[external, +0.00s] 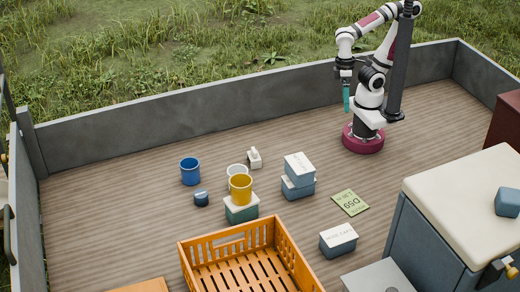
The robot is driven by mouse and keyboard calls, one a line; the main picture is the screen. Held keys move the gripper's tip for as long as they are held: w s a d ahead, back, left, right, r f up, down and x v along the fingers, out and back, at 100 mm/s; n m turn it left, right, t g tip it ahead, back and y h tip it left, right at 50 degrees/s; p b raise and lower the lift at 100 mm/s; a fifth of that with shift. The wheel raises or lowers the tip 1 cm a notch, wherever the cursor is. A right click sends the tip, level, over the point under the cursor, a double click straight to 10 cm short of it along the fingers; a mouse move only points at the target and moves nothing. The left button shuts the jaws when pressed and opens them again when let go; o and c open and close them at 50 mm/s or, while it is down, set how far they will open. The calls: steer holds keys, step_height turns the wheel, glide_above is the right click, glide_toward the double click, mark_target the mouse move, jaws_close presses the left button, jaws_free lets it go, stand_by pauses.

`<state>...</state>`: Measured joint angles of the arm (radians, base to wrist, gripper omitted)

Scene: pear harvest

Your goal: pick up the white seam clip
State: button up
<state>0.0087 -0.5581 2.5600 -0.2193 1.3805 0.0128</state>
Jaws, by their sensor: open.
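A small white object (254,158) with a raised tip stands on the wooden deck, just behind the white cup. It may be the white seam clip, but it is too small here to be certain. My gripper (346,106) has teal fingers, points down and is open. It hangs beside my arm's dark red base, above the deck and well to the right of the white object. Nothing shows between the fingers.
A blue cup (190,171), a dark blue tin (201,198), a white cup (237,170) and a yellow cup (240,187) on a box stand nearby. Grey walls (180,118) edge the deck.

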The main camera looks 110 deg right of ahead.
steer(key=c, duration=0.7)
steer(key=shift+c, duration=0.2)
steer(key=w+d+m+g+h, duration=0.2)
steer(key=w+m+h, duration=0.15)
steer(key=w, duration=0.65)
steer(key=w+d+m+g+h, duration=0.15)
steer(key=w+h, duration=0.25)
steer(key=w, duration=0.6)
steer(key=w+a+f+m+h, duration=0.4)
steer(key=w+f+m+h, duration=0.15)
steer(key=w, duration=0.35)
steer(key=m+t+h, duration=0.2)
steer(key=m, duration=0.1)
glide_toward(252, 149)
steer(key=x, duration=0.3)
steer(key=s+x, duration=0.1)
steer(key=x, duration=0.2)
steer(key=shift+s+d, duration=0.2)
steer(key=shift+d, duration=0.1)
steer(key=x, duration=0.6)
steer(key=shift+w+a+f, duration=0.15)
steer(key=shift+w+f, duration=0.25)
